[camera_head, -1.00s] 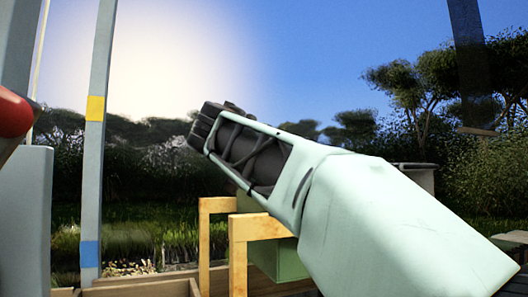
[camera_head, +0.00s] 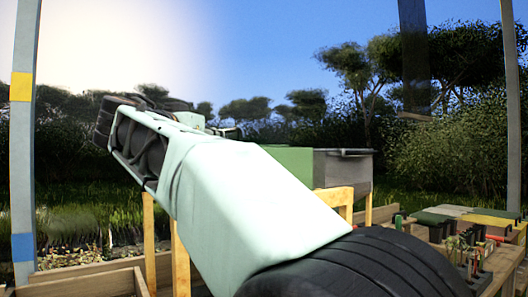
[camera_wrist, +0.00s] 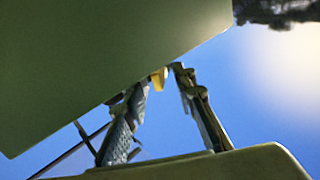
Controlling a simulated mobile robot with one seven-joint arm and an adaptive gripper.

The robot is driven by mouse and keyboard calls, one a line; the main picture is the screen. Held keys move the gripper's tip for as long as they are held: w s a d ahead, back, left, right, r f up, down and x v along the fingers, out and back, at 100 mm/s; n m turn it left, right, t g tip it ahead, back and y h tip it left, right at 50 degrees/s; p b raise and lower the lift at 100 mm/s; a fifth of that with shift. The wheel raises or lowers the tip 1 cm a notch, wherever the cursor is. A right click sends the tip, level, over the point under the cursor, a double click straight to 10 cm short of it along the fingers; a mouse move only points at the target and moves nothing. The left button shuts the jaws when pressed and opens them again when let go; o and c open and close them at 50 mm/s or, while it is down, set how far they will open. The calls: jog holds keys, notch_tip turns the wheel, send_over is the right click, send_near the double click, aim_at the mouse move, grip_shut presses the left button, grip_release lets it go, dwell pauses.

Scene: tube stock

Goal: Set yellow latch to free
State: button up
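In the wrist view, my gripper (camera_wrist: 160,76) points up toward a large dull-green panel (camera_wrist: 95,60), with its two fingers apart. A small yellow piece (camera_wrist: 159,79), which looks like the yellow latch, shows at the panel's lower edge between the fingertips. It is close to the left fingertip; I cannot tell whether either finger touches it or how the latch is set. In the head view, a green box with a grey side (camera_head: 343,168) stands on a wooden frame behind my arm. My arm hides part of the box, and neither the fingers nor the latch can be made out there.
Wooden legs (camera_head: 180,262) and a low wooden tray (camera_head: 75,284) stand at the lower left. A grey post with yellow and blue bands (camera_head: 22,150) rises at the far left. At the right, a bench carries dark and yellow-topped boxes (camera_head: 480,222) and several small upright items.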

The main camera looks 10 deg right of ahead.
jog(key=shift+w+a+r+m+g+h+p, duration=0.15)
jog(key=shift+m+g+h+p, duration=0.85)
jog(key=shift+p, duration=1.05)
jog(key=shift+s+r+m+g+h+p, duration=0.15)
jog(key=shift+m+g+h+p, duration=0.5)
jog(key=shift+h+p, duration=1.05)
jog(key=shift+w+m+p, duration=0.1)
jog(key=shift+m+p, duration=0.25)
jog(key=shift+p, duration=0.55)
